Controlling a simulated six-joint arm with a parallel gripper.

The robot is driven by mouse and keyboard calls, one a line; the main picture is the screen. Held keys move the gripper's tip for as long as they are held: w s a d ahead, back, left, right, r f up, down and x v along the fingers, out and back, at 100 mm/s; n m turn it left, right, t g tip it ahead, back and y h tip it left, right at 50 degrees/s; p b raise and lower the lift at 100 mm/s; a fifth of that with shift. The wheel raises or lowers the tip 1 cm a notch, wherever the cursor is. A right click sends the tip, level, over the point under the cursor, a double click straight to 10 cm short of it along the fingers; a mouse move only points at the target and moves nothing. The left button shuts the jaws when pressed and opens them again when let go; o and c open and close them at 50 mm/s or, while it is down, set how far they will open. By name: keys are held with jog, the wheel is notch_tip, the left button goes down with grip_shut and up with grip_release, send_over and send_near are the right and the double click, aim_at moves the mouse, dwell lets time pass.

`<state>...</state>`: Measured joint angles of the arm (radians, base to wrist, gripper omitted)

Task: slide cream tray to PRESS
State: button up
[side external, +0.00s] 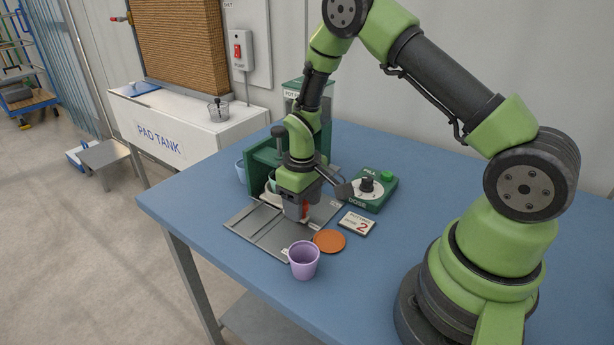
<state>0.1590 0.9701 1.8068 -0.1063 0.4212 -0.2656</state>
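My gripper (297,215) points down over the grey slotted track plate (262,232) on the blue table. Its fingertips are low, close to the plate, and I cannot tell whether they are open or shut. A cream tray (272,200) shows only in part, just behind and left of my gripper, with a pale green pot (271,184) by it. Whether my gripper touches the tray is hidden. A dark green press-like stand (262,163) with a black-knobbed lever rises behind the tray. No PRESS lettering is readable.
A lilac pot (304,260) and an orange disc (329,241) lie close in front of the plate. A card marked 2 (357,224) and a green dial box (374,190) stand to the right. The table's back right is clear.

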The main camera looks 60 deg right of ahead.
jog(key=shift+r, duration=0.1)
jog(key=shift+r, duration=3.4)
jog(key=shift+r, duration=0.2)
jog(key=s+a+r+m+t, duration=0.1)
jog(key=s+a+r+t, duration=0.15)
jog(key=r, duration=0.55)
jog(key=s+a+r+m+t, duration=0.15)
jog(key=s+r, duration=0.25)
jog(key=r, duration=0.4)
jog(key=s+a+r+t+y, duration=0.1)
jog(key=s+a+r, duration=0.1)
jog(key=s, duration=0.3)
jog(key=s+a+r+m+t+y, duration=0.1)
jog(key=s+a+r+t, duration=0.1)
jog(key=s, duration=0.4)
jog(key=shift+r, duration=0.4)
